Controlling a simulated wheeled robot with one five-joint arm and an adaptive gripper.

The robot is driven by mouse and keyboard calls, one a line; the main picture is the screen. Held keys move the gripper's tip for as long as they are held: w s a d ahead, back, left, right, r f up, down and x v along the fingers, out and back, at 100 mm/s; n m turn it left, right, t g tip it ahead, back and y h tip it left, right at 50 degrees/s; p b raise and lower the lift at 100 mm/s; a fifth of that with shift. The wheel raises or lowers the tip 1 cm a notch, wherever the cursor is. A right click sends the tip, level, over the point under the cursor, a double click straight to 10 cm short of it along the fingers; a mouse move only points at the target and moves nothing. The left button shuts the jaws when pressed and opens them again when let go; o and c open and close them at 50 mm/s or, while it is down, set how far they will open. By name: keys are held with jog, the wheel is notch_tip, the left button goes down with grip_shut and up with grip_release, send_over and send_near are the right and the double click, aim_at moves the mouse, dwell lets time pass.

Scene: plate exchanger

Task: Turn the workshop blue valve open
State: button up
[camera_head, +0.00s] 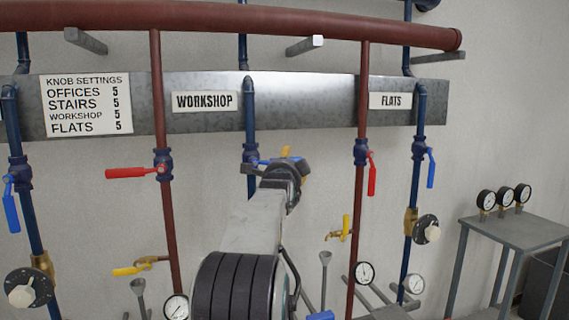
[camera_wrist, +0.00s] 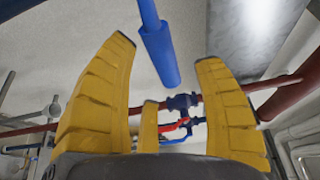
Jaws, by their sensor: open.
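The workshop blue valve (camera_head: 250,154) sits on the dark blue pipe below the WORKSHOP label (camera_head: 204,101). Its blue lever (camera_head: 266,161) points sideways to the right, across the pipe, and is partly hidden by my arm's end. My gripper (camera_head: 296,165) is at the lever's right end, with yellow fingers spread. In the wrist view the blue lever (camera_wrist: 160,52) comes in from the top and its end lies between the open fingers. I see gaps on both sides there; contact cannot be told.
A red-handled valve (camera_head: 126,172) is on the red pipe to the left. The FLATS red lever (camera_head: 371,175) and blue lever (camera_head: 431,168) hang to the right. A yellow tap (camera_head: 345,228) and several gauges sit lower. A grey table (camera_head: 515,231) stands at right.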

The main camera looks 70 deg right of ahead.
jog(key=shift+p+x, duration=0.35)
jog(key=shift+x, duration=1.2)
jog(key=shift+o, duration=0.2)
grip_shut()
